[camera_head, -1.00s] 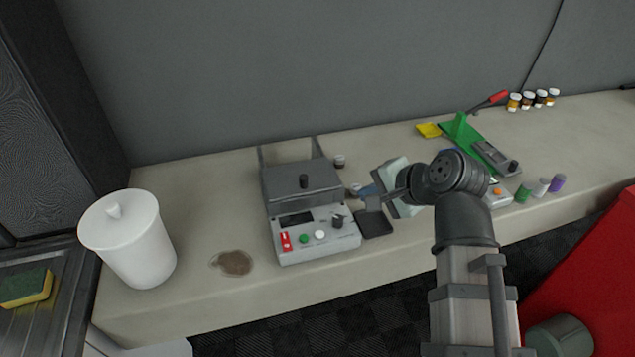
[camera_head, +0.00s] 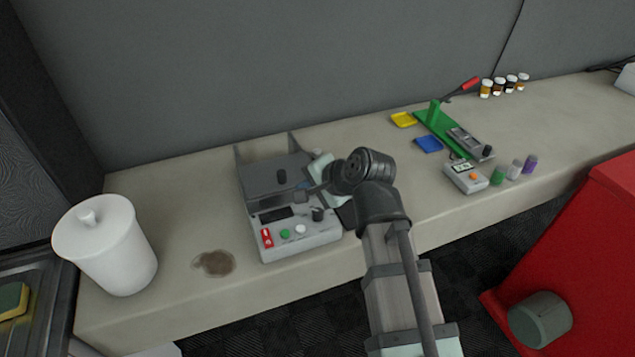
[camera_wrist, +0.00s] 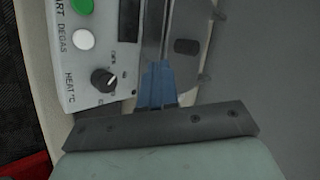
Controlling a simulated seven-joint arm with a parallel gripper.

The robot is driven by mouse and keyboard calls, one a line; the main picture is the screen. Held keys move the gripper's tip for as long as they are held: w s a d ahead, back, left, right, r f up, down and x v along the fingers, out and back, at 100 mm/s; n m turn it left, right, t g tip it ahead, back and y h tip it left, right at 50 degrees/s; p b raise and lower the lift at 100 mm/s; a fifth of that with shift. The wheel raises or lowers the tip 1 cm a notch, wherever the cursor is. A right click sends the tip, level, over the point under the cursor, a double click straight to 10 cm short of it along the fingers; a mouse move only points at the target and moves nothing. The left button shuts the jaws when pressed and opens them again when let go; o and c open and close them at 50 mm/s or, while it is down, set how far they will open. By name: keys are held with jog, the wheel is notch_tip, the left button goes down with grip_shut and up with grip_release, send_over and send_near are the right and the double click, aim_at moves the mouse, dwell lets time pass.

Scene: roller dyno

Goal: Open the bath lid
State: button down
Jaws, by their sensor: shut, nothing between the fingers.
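The bath is a grey box (camera_head: 310,238) with a front panel carrying a red switch, green and white buttons and a dark dial. Its dark grey lid (camera_head: 262,180) is down, with a black knob (camera_head: 281,177) on top. In the wrist view the lid knob (camera_wrist: 187,47) and the panel with its "HEAT" dial (camera_wrist: 103,80) show close by. My gripper (camera_head: 302,196) is shut and empty at the right part of the bath, by the lid's front edge. Its blue fingers (camera_wrist: 157,85) point towards the lid; I cannot tell whether they touch it.
A white lidded bin (camera_head: 108,248) stands at the left, beside a brown stain (camera_head: 214,263) on the bench. A green stand (camera_head: 445,130), blue tray (camera_head: 428,144), small meter (camera_head: 465,178) and several bottles are to the right. The wall is close behind.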

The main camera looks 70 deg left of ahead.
aim_at(283, 164)
jog(key=shift+s+a, duration=0.3)
jog(key=shift+a, duration=0.3)
jog(key=shift+s+a, duration=0.3)
jog(key=shift+a, duration=0.35)
jog(key=shift+s+a, duration=0.3)
jog(key=shift+a, duration=0.3)
jog(key=a, duration=0.9)
jog(key=shift+a, duration=0.4)
jog(key=shift+d, duration=0.1)
